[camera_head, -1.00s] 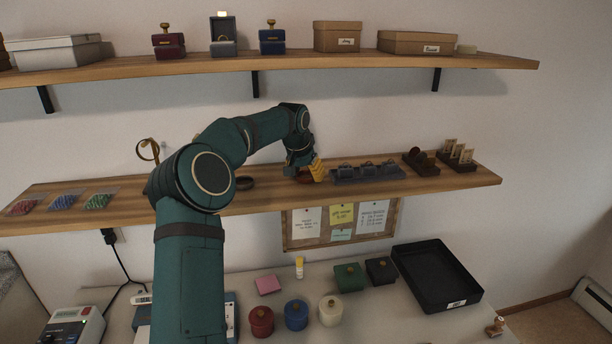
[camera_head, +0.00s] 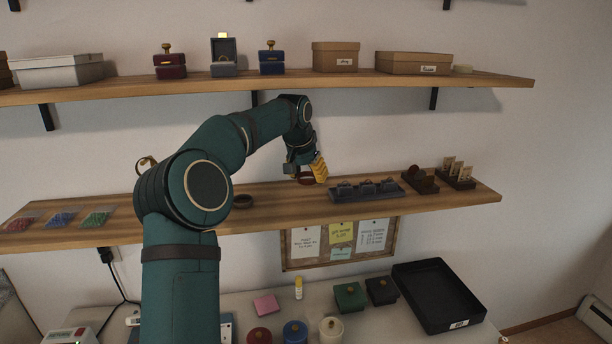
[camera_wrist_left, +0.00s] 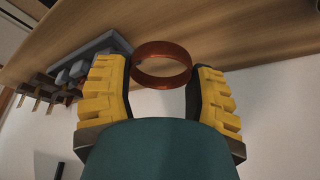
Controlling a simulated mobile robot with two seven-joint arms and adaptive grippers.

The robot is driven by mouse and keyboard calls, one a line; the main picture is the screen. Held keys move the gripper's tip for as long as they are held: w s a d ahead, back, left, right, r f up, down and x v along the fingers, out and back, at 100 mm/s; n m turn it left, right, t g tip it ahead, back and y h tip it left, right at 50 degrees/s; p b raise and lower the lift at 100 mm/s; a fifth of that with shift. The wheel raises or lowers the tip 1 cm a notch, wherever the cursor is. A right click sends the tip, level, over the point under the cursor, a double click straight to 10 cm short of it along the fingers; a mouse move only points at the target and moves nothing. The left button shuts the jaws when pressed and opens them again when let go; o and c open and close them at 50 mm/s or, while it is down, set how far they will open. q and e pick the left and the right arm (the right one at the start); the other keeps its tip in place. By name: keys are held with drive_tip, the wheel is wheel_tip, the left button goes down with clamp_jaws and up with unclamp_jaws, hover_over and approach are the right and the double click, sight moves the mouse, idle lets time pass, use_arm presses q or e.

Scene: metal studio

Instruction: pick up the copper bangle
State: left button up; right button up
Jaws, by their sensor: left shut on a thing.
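The copper bangle (camera_wrist_left: 161,66) is a reddish-brown ring held between the yellow-padded fingertips of my left gripper (camera_wrist_left: 160,84) in the left wrist view. In the head view the left gripper (camera_head: 306,177) is above the lower shelf (camera_head: 280,208), left of a grey ring tray (camera_head: 365,189). The bangle (camera_head: 306,181) shows there as a small reddish shape at the fingertips. The bangle seems to be clear of the shelf. My right gripper does not show.
Dark wooden holders (camera_head: 420,181) stand on the right. The upper shelf (camera_head: 300,82) carries boxes and small cases above my arm. A black tray (camera_head: 438,296) lies on the table below.

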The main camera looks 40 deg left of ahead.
use_arm(q)
drive_tip(key=s+d+b, duration=0.3)
drive_tip(key=s+d, duration=0.7)
drive_tip(key=d, duration=0.2)
drive_tip(key=a+r+n+t+y+b, duration=0.4)
drive_tip(key=a+n+t+y+b, duration=0.1)
drive_tip(key=a+n+t, duration=0.5)
drive_tip(key=s+a+n+g+y+b, duration=0.1)
drive_tip(key=s+a+n+g+y, duration=0.2)
drive_tip(key=s+a+n+y, duration=0.5)
drive_tip(key=s+a+n+g+y+b, duration=0.1)
drive_tip(key=s+a+n+g+y, duration=0.35)
drive_tip(key=s, duration=0.45)
drive_tip(key=shift+m+t+y, duration=0.35)
drive_tip(key=shift+y, duration=0.1)
drive_tip(key=shift+w+a+r+p, duration=0.1)
drive_tip(key=shift+w+a+p, duration=0.65)
drive_tip(key=shift+w+a, duration=0.65)
drive_tip(key=shift+w+a+p, duration=0.75)
drive_tip(key=shift+w+a, duration=0.1)
drive_tip(key=shift+a, duration=0.9)
drive_tip(key=shift+w+a+r+p, duration=0.1)
drive_tip(key=shift+w+a+p, duration=0.65)
drive_tip(key=shift+w+a, duration=0.65)
drive_tip(key=shift+s+a+f, duration=0.15)
drive_tip(key=shift+a+f, duration=0.05)
drive_tip(key=shift+a, duration=0.15)
drive_tip(key=shift+f+b, duration=0.35)
drive_tip(key=shift+b, duration=0.35)
